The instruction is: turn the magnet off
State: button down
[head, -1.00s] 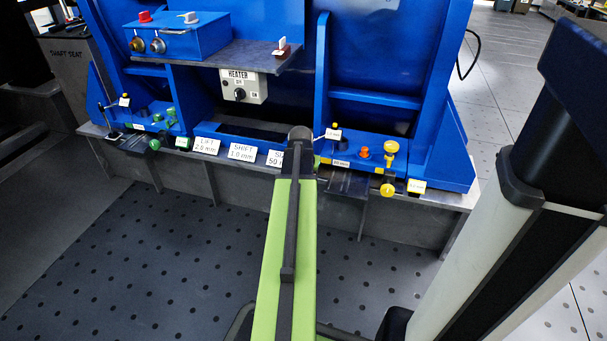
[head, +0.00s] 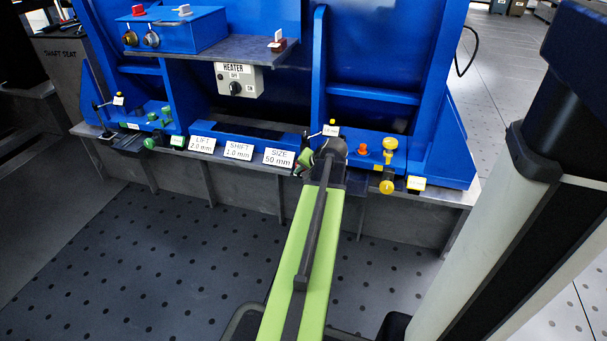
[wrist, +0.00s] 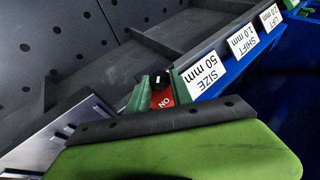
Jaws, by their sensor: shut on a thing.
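The magnet switch shows in the wrist view as a red plate (wrist: 162,100) with upside-down "ON" lettering and a small black knob (wrist: 161,80). My gripper (wrist: 161,86) has its two green fingers on either side of the knob and is shut on it. In the head view my gripper (head: 305,164) is at the front edge of the blue machine, just right of the "SIZE 50 mm" label (head: 278,157). The switch is too small and too covered there to read. The knob's exact angle is hard to tell.
The "SHIFT" (head: 238,150) and "LIFT" (head: 202,145) labels stand to the left. A yellow knob (head: 387,187) and an orange button (head: 361,149) are to the right. A heater box (head: 238,80) is above, under a grey shelf (head: 200,58). The dotted floor in front is clear.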

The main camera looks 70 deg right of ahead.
jog(key=c, duration=1.1)
grip_release()
jog(key=p+v, duration=1.3)
jog(key=v, duration=0.4)
jog(key=shift+s+a+r+p, duration=0.1)
jog(key=shift+s+r+p, duration=0.05)
jog(key=shift+p, duration=0.2)
